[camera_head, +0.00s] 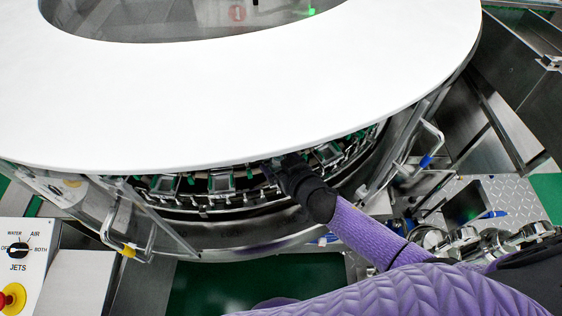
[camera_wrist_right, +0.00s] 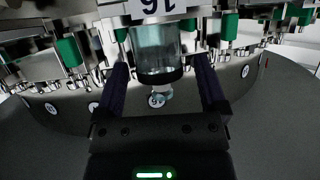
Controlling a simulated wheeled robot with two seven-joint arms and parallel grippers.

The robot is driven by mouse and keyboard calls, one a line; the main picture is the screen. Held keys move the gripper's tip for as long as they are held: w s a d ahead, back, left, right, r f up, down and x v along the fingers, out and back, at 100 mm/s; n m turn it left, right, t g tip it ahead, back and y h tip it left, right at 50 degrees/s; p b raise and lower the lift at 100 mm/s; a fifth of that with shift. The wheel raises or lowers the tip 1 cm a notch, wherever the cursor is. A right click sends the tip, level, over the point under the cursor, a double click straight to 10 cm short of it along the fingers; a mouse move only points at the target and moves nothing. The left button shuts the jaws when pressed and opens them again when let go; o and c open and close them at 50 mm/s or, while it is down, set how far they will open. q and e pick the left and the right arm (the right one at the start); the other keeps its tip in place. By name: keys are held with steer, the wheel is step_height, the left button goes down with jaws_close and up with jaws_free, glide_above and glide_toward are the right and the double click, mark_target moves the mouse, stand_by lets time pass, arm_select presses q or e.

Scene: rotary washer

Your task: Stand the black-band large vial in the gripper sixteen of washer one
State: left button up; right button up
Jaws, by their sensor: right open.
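In the right wrist view a clear glass large vial (camera_wrist_right: 157,48) with a black band near its lower end in the picture stands between the fingers of my right gripper (camera_wrist_right: 159,62). The fingers are open, one on each side, with a visible gap to the glass. The vial's upper end in the picture meets the washer's holder under a white label (camera_wrist_right: 156,7) that reads 16 upside down. In the head view my right gripper (camera_head: 272,170) reaches under the white rim of the washer (camera_head: 240,120), and the vial is hidden there. My left gripper is out of view.
Neighbouring washer holders with green parts (camera_wrist_right: 70,50) stand close on both sides. Small round number tags line the curved wall behind. In the head view, clear guard doors with handles (camera_head: 128,240) flank the opening, and a jets control panel (camera_head: 22,255) is at lower left.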

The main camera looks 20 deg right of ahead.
steer(key=shift+r+p, duration=0.3)
steer(key=shift+r, duration=0.1)
steer(key=p+v, duration=0.2)
steer(key=v, duration=1)
steer(key=s+d+f+g+h, duration=0.1)
steer(key=s+d+f+g, duration=0.15)
steer(key=f, duration=0.45)
steer(key=s+d+f+g+h, duration=0.2)
steer(key=s+f, duration=0.2)
steer(key=f, duration=0.4)
steer(key=s+f+g, duration=0.4)
steer(key=s+f, duration=0.1)
steer(key=s, duration=0.5)
steer(key=s+a+f+g, duration=0.1)
steer(key=s+f+g, duration=0.2)
steer(key=s+f, duration=0.3)
steer(key=s, duration=0.3)
steer(key=shift+s+f+g, duration=0.3)
steer(key=shift+s+g, duration=0.05)
steer(key=shift+s, duration=0.05)
steer(key=shift+a, duration=0.15)
